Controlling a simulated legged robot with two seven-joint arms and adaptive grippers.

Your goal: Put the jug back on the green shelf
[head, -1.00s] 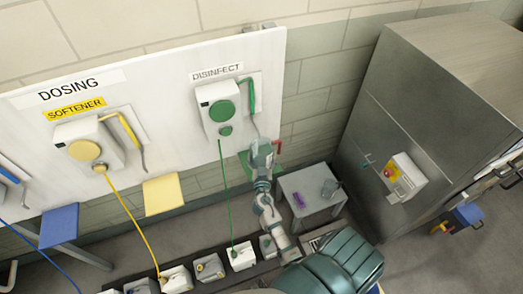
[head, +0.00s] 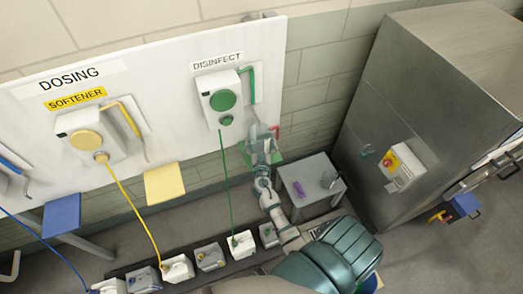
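The green shelf (head: 250,157) is below the DISINFECT dispenser (head: 224,99), mostly hidden behind my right arm. My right gripper (head: 262,134) is at the shelf, in front of the board's right edge. A pale, see-through, jug-like shape (head: 256,130) shows around its fingertips, with a small red part (head: 276,130) beside it. It is too small and overlapped to tell whether the fingers are closed on it or whether it rests on the shelf. My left gripper is not in view.
A grey side table (head: 315,184) right of my arm holds a purple item (head: 298,188) and a grey cup-like vessel (head: 328,180). A yellow shelf (head: 164,183) and a blue shelf (head: 61,214) are to the left. A large steel cabinet (head: 400,130) stands at right. Several canisters line the floor.

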